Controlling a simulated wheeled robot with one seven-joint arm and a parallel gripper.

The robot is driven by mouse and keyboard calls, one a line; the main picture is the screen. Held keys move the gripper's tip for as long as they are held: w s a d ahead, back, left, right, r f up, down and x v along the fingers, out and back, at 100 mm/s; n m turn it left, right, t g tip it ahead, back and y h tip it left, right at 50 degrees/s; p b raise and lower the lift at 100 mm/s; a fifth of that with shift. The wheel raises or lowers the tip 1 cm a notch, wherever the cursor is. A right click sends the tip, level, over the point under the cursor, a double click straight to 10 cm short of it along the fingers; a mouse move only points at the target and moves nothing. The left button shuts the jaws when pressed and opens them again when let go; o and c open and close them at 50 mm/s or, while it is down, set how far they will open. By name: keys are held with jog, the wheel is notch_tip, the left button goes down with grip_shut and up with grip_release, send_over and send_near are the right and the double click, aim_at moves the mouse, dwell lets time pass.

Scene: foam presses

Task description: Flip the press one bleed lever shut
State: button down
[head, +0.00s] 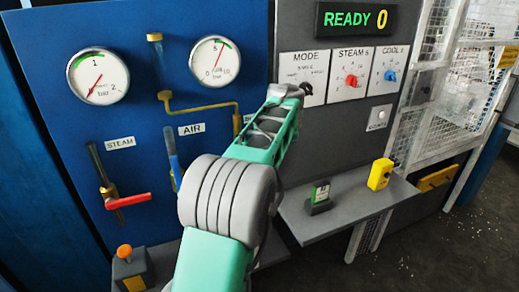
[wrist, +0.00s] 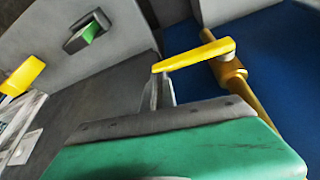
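A yellow lever (wrist: 194,56), which looks like the bleed lever, sits on a brass valve pipe (wrist: 234,78) in the wrist view. Its handle points left, roughly across the pipe. In the head view my arm hides this lever; only the edge of a label shows beside the arm. My gripper (head: 287,92) is in front of the grey control panel in the head view, near the mode knob. In the wrist view a thin grey finger part (wrist: 158,92) shows just below the lever's free end. I cannot tell whether it touches the lever or whether the gripper is open.
A red steam lever (head: 128,201) and a blue air lever (head: 174,165) are on the blue panel to the left. A shelf (head: 345,212) holds a green-and-black item (head: 320,198) and a yellow box (head: 380,174). A mesh guard (head: 440,100) stands right.

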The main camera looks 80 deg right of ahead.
jog(key=s+d+r+p, duration=0.1)
jog(key=s+r+p, duration=0.1)
jog(key=s+r, duration=0.6)
jog(key=shift+s+d, duration=0.3)
jog(key=shift+d, duration=0.1)
